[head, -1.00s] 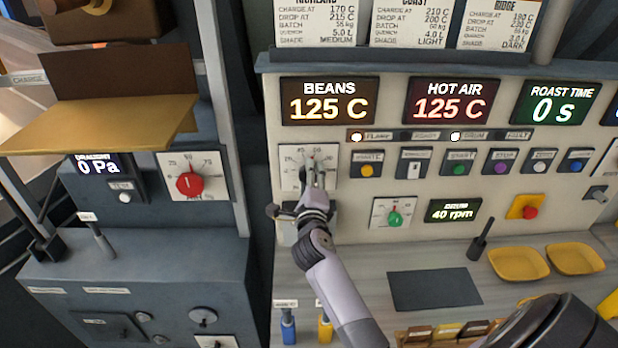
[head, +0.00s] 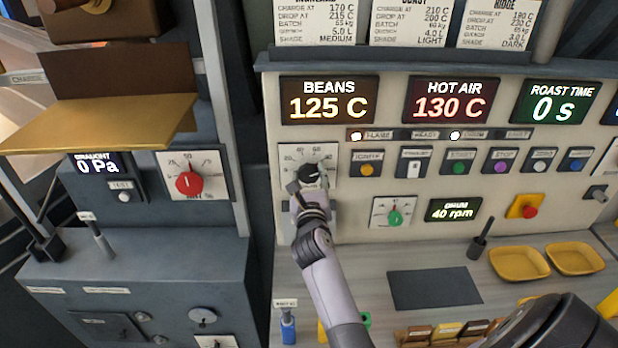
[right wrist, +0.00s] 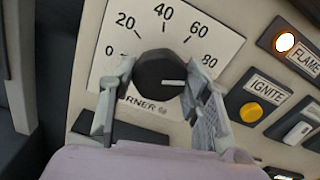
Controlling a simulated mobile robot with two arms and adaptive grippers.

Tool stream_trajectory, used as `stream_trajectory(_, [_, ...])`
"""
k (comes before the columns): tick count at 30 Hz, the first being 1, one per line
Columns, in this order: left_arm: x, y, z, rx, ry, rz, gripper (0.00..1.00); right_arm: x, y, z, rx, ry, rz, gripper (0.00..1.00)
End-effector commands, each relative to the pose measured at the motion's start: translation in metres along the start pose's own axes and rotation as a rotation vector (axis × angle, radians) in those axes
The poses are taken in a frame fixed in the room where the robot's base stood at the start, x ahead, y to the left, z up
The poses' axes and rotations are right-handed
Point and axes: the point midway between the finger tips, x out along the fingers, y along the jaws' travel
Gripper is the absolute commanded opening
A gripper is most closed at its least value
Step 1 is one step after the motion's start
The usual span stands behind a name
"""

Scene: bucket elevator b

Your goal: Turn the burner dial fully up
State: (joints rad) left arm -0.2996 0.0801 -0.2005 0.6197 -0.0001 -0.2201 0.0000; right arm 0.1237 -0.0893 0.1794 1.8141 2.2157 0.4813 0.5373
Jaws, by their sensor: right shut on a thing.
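The burner dial is a round black knob (head: 311,173) on a white scale plate at the left of the roaster panel. In the right wrist view the dial (right wrist: 159,72) shows a white mark pointing to the right, past the printed 80. The end of the scale beyond 80 is hidden behind a finger. My right gripper (head: 309,182) is shut on the dial, one finger on each side of it; the fingers also show in the right wrist view (right wrist: 162,75). My left gripper is not in view.
The orange ignite button (right wrist: 251,112) and the lit flame lamp (right wrist: 285,42) are right of the dial. A green-knobbed dial (head: 395,217) is below right. A red dial (head: 189,183) is on the left cabinet. The hot air display (head: 450,101) reads 130 C.

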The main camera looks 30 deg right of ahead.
Motion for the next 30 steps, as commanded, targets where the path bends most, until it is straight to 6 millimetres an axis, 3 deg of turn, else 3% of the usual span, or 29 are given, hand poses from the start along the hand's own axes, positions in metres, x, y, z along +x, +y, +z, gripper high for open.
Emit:
stream_trajectory(15, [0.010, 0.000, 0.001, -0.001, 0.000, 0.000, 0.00, -0.001, 0.002, -0.006, 0.427, 0.012, -0.001, 0.16])
stream_trajectory(30, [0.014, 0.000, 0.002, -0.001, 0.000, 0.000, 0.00, -0.001, 0.001, -0.006, 0.574, 0.013, -0.002, 0.16])
